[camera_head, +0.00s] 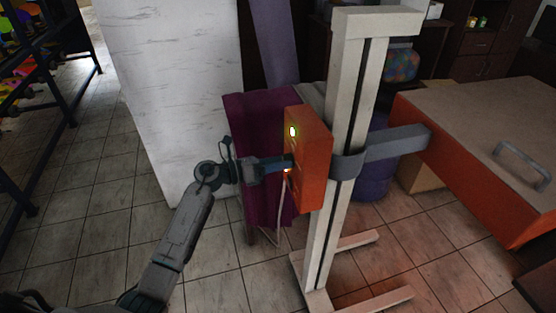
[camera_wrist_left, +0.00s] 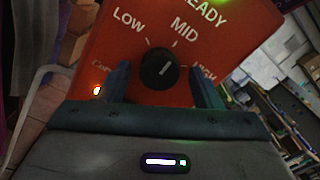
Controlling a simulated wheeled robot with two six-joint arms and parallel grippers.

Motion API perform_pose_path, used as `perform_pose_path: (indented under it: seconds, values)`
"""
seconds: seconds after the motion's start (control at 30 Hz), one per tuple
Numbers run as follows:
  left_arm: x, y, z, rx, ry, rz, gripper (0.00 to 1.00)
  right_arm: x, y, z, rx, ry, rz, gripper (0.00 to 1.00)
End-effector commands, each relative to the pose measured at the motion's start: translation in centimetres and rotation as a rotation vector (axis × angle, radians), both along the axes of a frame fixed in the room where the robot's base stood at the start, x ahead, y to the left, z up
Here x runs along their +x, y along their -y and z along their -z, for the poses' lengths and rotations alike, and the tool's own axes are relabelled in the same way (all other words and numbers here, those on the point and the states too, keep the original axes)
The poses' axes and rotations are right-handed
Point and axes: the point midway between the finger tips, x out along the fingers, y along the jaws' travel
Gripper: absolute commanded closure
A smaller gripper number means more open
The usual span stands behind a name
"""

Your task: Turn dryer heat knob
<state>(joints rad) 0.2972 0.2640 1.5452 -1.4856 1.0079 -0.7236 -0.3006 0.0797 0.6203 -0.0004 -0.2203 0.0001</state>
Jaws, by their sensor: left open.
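The dryer's orange control box (camera_head: 314,150) is mounted on a white upright stand in the head view. Its black heat knob (camera_wrist_left: 160,69) shows in the left wrist view, with LOW, MID and HIGH printed around it. My left gripper (camera_head: 287,163) is at the box's left face. In the left wrist view its two fingers (camera_wrist_left: 163,85) are open, one on each side of the knob, with gaps visible. I cannot tell whether they touch the box. My right gripper is not in view.
A green light (camera_head: 292,131) glows on the box. A purple panel (camera_head: 258,150) and white block (camera_head: 172,90) stand behind my left arm.

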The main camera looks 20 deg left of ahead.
Motion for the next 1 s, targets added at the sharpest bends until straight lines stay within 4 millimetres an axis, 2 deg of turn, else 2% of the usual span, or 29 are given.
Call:
perform_pose_path:
  seconds: [0.23, 0.27, 0.47, 0.5, 0.77, 1.0]
  values:
    - [0.0, 0.0, 0.0, 0.0, 0.0, 0.0, 0.41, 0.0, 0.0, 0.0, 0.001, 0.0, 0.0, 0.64]
    - [0.0, 0.0, 0.0, 0.0, 0.0, 0.0, 0.45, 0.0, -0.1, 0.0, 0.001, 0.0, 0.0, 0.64]
    - [0.0, 0.0, 0.0, 0.0, 0.0, 0.0, 0.84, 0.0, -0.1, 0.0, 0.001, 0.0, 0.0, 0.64]
    - [0.0, 0.0, 0.0, 0.0, 0.0, 0.0, 0.86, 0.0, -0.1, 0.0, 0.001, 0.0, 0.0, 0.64]
    - [0.0, 0.0, -0.1, -0.015, -0.022, 0.0, 0.86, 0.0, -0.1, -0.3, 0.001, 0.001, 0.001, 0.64]
    - [0.0, 0.0, -0.2, -0.082, -0.122, 0.0, 0.86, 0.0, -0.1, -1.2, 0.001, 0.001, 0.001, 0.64]
